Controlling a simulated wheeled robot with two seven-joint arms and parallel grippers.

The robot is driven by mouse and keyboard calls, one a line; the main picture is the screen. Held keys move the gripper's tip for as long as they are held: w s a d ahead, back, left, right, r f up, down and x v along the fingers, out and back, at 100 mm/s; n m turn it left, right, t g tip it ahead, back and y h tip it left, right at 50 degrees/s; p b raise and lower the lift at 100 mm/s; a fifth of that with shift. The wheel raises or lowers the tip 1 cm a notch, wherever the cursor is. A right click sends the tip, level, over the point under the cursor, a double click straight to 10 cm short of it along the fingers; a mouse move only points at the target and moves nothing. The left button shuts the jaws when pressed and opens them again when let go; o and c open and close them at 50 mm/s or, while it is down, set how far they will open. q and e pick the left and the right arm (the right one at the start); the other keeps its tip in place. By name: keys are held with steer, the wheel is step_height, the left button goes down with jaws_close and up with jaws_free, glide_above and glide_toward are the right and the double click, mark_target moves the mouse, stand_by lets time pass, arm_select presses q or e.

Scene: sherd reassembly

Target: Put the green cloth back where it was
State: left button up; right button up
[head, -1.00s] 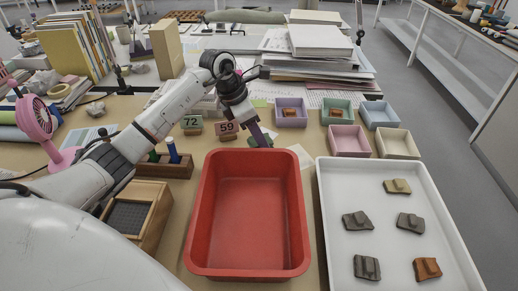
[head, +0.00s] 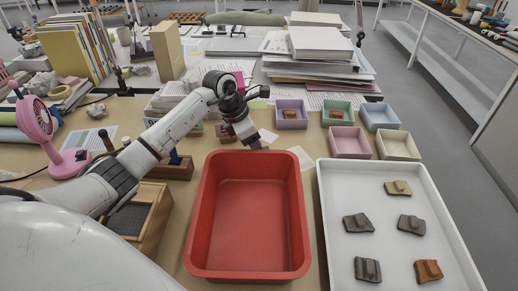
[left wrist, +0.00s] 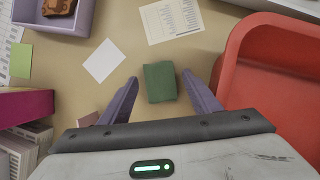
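The green cloth (left wrist: 159,82) shows in the left wrist view as a small, dark green folded block. It appears to lie on the tan tabletop, between and just beyond my left gripper's fingers. My left gripper (left wrist: 161,78) is open, with gaps between both purple fingers and the cloth. In the head view my left gripper (head: 256,146) points down just behind the red bin's far rim and hides the cloth. My right gripper is not in view.
The red bin (head: 302,215) is close to the left gripper. A white tray (head: 322,230) with several sherds stands to its right. Small pastel boxes (head: 350,143) stand behind the tray. A lilac box (left wrist: 80,20) and paper cards (left wrist: 104,61) lie near the gripper.

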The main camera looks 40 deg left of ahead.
arm_select(q)
steer(key=shift+r, duration=0.15)
steer(key=v, duration=1.2)
steer(key=shift+w, duration=0.1)
